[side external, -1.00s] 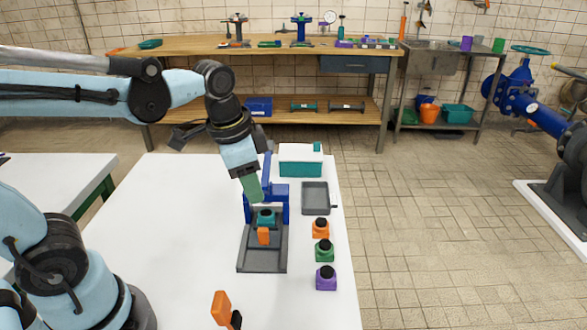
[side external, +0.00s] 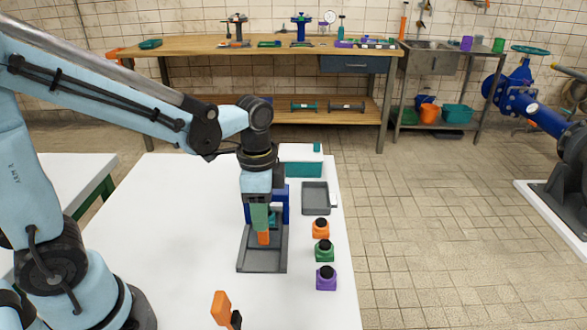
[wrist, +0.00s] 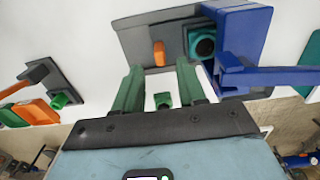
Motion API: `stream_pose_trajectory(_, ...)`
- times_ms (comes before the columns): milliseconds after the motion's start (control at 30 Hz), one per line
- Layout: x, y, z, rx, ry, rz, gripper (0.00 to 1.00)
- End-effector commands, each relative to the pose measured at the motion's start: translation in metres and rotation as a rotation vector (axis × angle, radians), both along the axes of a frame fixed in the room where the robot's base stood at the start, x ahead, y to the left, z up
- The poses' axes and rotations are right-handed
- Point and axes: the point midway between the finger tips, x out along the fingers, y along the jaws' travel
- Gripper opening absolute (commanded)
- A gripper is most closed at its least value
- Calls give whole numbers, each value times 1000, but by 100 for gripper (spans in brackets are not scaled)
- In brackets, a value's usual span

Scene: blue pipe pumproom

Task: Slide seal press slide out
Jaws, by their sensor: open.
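The seal press has a blue frame (side external: 281,205), seen at the right in the wrist view (wrist: 240,50), and a dark grey base (side external: 262,258). A teal slide (wrist: 201,42) with a dark round top sits in the press. An orange handle (side external: 263,238) stands up from the slide's front side; it also shows in the wrist view (wrist: 158,53). My gripper (side external: 260,224) is over the press with its green fingers pointing down. In the wrist view, the fingers (wrist: 158,70) are apart, and the handle appears just beyond the gap between their tips. Contact cannot be told.
Orange (side external: 321,229), green (side external: 323,251) and purple (side external: 326,278) bottles with black tops stand right of the press. A grey tray (side external: 315,198) and a teal-and-white box (side external: 300,160) are behind them. An orange-handled item (side external: 221,308) is at the front. The table's left side is clear.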

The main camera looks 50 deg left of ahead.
Motion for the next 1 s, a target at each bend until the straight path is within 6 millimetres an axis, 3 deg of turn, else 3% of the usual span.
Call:
stream_pose_trajectory(400, 0, 0, -45, 1, -1, 1, 40)
stream_pose_trajectory(867, 0, 0, -52, 0, 0, 1, 40)
stream_pose_trajectory(1000, 0, 0, -52, 0, 0, 1, 19)
